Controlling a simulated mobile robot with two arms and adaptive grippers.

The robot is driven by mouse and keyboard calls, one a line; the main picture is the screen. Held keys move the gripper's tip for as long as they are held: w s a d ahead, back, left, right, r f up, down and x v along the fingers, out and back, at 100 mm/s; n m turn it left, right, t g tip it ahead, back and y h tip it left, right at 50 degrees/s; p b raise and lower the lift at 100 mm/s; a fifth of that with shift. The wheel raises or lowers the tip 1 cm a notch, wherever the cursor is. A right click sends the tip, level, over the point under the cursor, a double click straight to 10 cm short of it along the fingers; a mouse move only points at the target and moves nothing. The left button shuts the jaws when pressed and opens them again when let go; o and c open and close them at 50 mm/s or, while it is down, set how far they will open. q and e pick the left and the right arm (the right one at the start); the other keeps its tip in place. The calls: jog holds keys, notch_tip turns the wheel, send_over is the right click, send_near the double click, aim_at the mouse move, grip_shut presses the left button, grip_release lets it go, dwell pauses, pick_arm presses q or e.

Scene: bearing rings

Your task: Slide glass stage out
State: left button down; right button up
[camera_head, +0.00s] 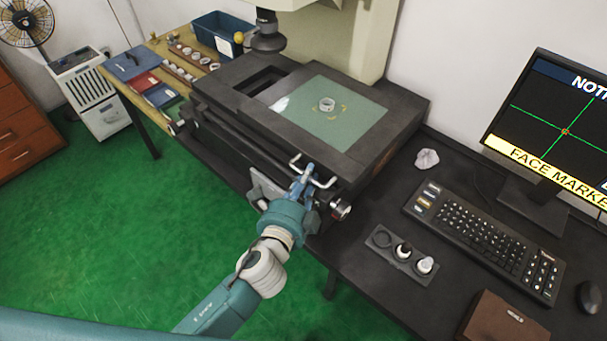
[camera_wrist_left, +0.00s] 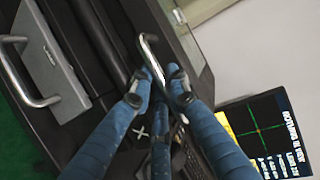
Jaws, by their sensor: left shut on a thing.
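The glass stage (camera_head: 352,120) is a pale green pane in the dark machine bed, with a metal ring (camera_head: 327,104) lying on it. A dark slot is open at its left. A bright metal handle (camera_head: 326,184) is at the front of the bed and also shows in the left wrist view (camera_wrist_left: 146,47). My left gripper (camera_head: 305,176) is at this handle, its blue fingers closed around the bar; the fingers show from behind in the left wrist view (camera_wrist_left: 160,82). Their exact contact is partly hidden. My right gripper is not in view.
A grey plate with another handle (camera_wrist_left: 30,85) is beside the gripper. The dark desk at right holds a keyboard (camera_head: 485,240), a small holder tray (camera_head: 380,238), a brown box (camera_head: 505,322) and a monitor (camera_head: 550,125). Open green floor (camera_head: 110,230) lies at left.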

pick_arm(q)
jog(key=shift+s+d, duration=0.1)
jog(key=shift+d, duration=0.05)
jog(key=c, duration=1.7)
grip_release()
jog(key=shift+o, duration=0.2)
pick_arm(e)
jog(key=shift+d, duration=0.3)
